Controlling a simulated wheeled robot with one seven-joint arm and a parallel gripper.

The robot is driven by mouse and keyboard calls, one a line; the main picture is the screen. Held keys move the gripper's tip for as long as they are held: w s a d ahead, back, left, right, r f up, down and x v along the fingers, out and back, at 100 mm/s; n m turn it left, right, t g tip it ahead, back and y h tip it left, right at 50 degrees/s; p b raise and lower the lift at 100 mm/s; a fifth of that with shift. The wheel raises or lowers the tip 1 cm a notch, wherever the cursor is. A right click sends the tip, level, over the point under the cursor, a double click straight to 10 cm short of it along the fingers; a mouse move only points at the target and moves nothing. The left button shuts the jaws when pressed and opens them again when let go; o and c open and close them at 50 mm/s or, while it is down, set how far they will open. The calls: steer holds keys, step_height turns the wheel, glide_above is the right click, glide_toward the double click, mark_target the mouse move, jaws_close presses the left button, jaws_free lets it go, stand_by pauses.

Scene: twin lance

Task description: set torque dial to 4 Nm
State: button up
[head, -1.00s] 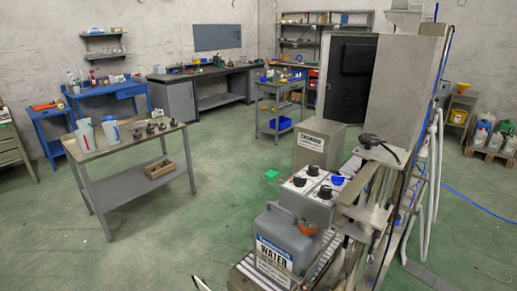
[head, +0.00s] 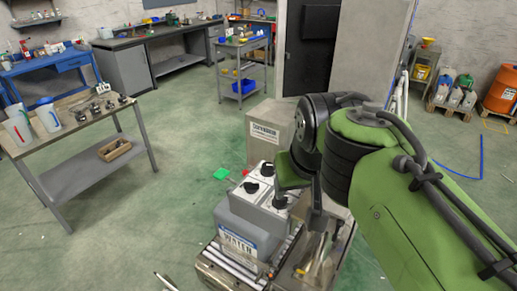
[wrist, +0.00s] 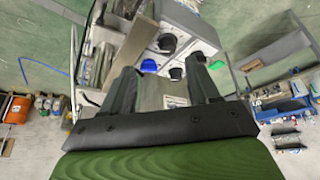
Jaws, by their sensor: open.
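The control box (head: 264,205) has a pale top with round knobs. Two black knobs show in the head view, one at the back (head: 266,169) and one at the left (head: 252,187). In the wrist view a blue knob (wrist: 149,65) and black knobs (wrist: 167,43), (wrist: 175,73), (wrist: 197,57) stand on the pale panel (wrist: 188,22). I cannot read the scales or tell which is the torque dial. My gripper (wrist: 157,72) is open above the box, its fingers apart on either side of the blue knob and a black knob in that view. Contact is not clear.
A workbench with cups (head: 75,125) stands at the left. Green floor (head: 185,200) between is mostly free.

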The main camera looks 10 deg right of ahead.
step_height(320, 180, up, 5)
steer(key=p, duration=0.4)
glide_above(268, 165)
steer(key=s, duration=0.6)
steer(key=x, duration=0.5)
steer(key=b+x, duration=0.1)
steer(key=x, duration=0.4)
steer(key=s+b+x, duration=0.1)
steer(key=x, duration=0.4)
steer(key=shift+w+a+f, duration=0.2)
steer(key=shift+a+f, duration=0.25)
steer(key=shift+f, duration=0.1)
steer(key=c, duration=1)
steer(key=shift+m, duration=0.3)
steer(key=shift+c, duration=0.2)
steer(key=shift+a+m+g, duration=0.1)
steer(key=shift+m+g, duration=0.2)
steer(key=m+p, duration=0.1)
steer(key=m, duration=0.1)
steer(key=m+h, duration=0.1)
steer(key=m, duration=0.1)
steer(key=shift+a+r+g+h+p, duration=0.1)
steer(key=shift+r+g+h+p, duration=0.05)
steer(key=shift+g+h+p, duration=0.2)
steer(key=shift+w+m+g+h+p, duration=0.1)
steer(key=shift+m+g+h+p, duration=0.2)
steer(key=shift+m+p, duration=0.65)
steer(key=shift+m+g+h+p, duration=0.15)
steer(key=shift+m+h+p, duration=0.2)
steer(key=shift+m, duration=1.2)
